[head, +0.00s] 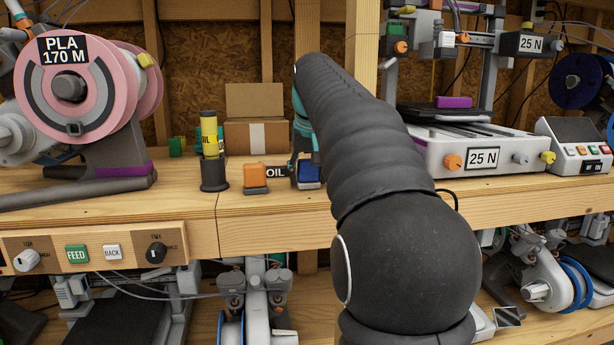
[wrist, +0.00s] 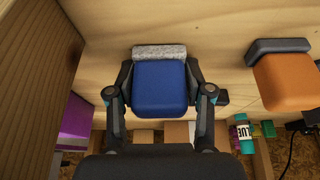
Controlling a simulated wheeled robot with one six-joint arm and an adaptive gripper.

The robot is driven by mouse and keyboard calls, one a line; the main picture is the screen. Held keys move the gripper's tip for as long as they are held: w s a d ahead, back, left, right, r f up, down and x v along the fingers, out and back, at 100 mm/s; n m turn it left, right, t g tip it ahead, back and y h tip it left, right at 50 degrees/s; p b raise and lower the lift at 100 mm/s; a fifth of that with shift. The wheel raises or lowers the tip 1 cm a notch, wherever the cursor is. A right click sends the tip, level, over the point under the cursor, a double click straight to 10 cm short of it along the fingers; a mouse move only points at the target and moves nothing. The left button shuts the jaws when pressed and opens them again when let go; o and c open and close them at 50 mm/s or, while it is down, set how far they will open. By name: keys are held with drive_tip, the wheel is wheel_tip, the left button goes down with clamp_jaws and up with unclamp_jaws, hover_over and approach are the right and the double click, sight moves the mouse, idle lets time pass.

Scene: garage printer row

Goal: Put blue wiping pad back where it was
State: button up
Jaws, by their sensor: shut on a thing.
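The blue wiping pad (wrist: 160,88), a blue block with a grey felt strip (wrist: 159,51) along one edge, sits between the two fingers of my gripper (wrist: 160,97) in the wrist view. The fingers are shut on its sides. In the head view the pad (head: 309,173) shows as a small blue patch at the bench's front, below my gripper (head: 303,160), partly hidden by my arm. I cannot tell whether it touches the bench top or hangs just above it.
An orange block on a dark base (head: 255,177) stands left of the pad, with a black OIL label between them. A printer (head: 470,145) is at right, a pink spool (head: 75,85) at left.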

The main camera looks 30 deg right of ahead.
drive_tip(key=o, duration=1.1)
drive_tip(key=shift+f, duration=0.1)
drive_tip(key=p+v, duration=0.3)
drive_tip(key=v, duration=0.9)
drive_tip(key=s+a+f+n, duration=0.1)
drive_tip(key=s+a+f, duration=0.4)
drive_tip(key=s+f, duration=0.3)
drive_tip(key=s+a+f+n+t+y, duration=0.1)
drive_tip(key=s+a+f, duration=0.4)
drive_tip(key=s+f, duration=0.3)
drive_tip(key=s+a+f+n, duration=0.1)
drive_tip(key=s+a+f, duration=0.4)
drive_tip(key=f, duration=0.9)
drive_tip(key=s, duration=0.3)
drive_tip(key=shift+s, duration=0.4)
